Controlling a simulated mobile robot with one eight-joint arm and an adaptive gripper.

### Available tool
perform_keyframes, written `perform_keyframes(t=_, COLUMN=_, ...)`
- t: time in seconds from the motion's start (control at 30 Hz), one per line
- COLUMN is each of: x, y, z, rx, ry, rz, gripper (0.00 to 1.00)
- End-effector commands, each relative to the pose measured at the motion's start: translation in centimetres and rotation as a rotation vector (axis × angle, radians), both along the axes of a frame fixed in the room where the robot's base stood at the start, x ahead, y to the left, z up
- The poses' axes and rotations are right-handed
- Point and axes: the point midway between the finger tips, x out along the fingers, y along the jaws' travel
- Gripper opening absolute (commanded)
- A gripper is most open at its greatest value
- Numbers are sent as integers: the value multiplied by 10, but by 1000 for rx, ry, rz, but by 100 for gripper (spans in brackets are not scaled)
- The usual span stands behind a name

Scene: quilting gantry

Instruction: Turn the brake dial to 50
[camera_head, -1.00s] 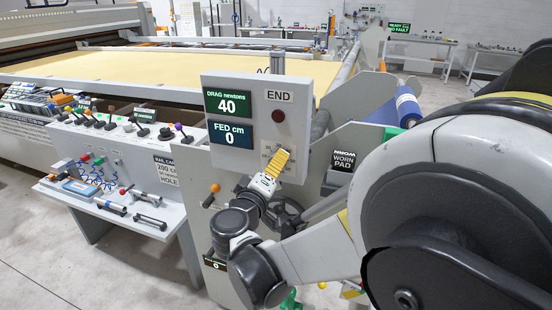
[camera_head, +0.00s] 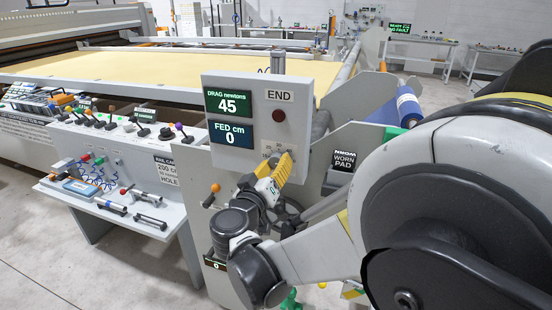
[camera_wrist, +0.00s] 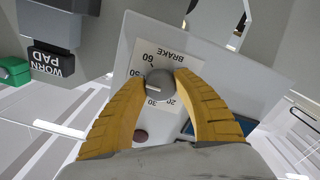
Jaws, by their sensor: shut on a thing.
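The brake dial (camera_wrist: 160,85) is a round grey knob on a pale scale plate (camera_wrist: 165,60) lettered BRAKE, upside down in the wrist view. Marks 60, 50, 30 and 20 show around it. A white line on the knob points left in that view, toward the side with the 50. My gripper (camera_wrist: 161,78) is shut on the knob, one yellow finger on each side. In the head view my gripper (camera_head: 278,168) hides the knob and part of the plate. The drag display (camera_head: 228,102) reads 45 newtons.
The grey panel (camera_head: 301,115) also carries a dark red button (camera_head: 278,115), an END label (camera_head: 279,96) and a FED cm display (camera_head: 232,134) reading 0. A WORN PAD sign (camera_head: 343,160) is right of the panel. A shelf of levers (camera_head: 130,132) stands left.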

Motion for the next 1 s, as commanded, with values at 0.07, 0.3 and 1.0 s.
perform_keyframes(t=0.07, x=1, y=0, z=1, rx=0, ry=-2, rz=1, gripper=5)
perform_keyframes(t=0.3, x=1, y=0, z=1, rx=-1, ry=-2, rz=1, gripper=5)
perform_keyframes(t=1.0, x=-35, y=14, z=0, rx=1, ry=-1, rz=5, gripper=58)
